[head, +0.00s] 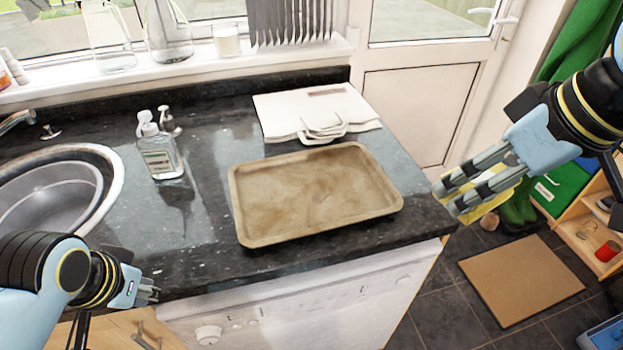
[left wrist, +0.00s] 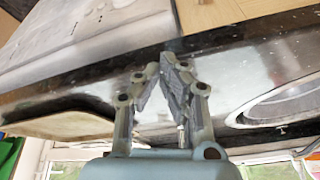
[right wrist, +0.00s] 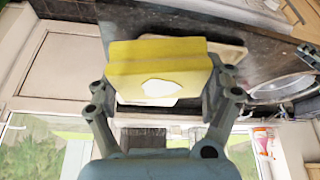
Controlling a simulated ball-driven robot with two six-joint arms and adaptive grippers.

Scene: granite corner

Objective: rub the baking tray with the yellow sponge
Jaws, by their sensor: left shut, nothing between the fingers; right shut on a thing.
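The baking tray (head: 315,192) is brown and stained, and lies flat on the dark granite worktop near its front edge. The yellow sponge (right wrist: 160,72) is between the fingers of my right gripper (right wrist: 160,98), which is shut on it. In the head view the sponge (head: 486,204) shows below the fingers of my right gripper (head: 450,197), off the worktop's right end and apart from the tray. My left gripper (head: 150,291) is shut and empty at the worktop's front edge, left of the tray. In the left wrist view its fingers (left wrist: 172,72) meet, and part of the tray (left wrist: 65,125) shows.
A round sink (head: 112,190) is at the left. A soap bottle (head: 160,155) stands between sink and tray. A white bag-like item (head: 310,108) lies behind the tray. Right of the worktop, the tiled floor holds a brown mat (head: 520,278) and a wooden shelf (head: 575,235).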

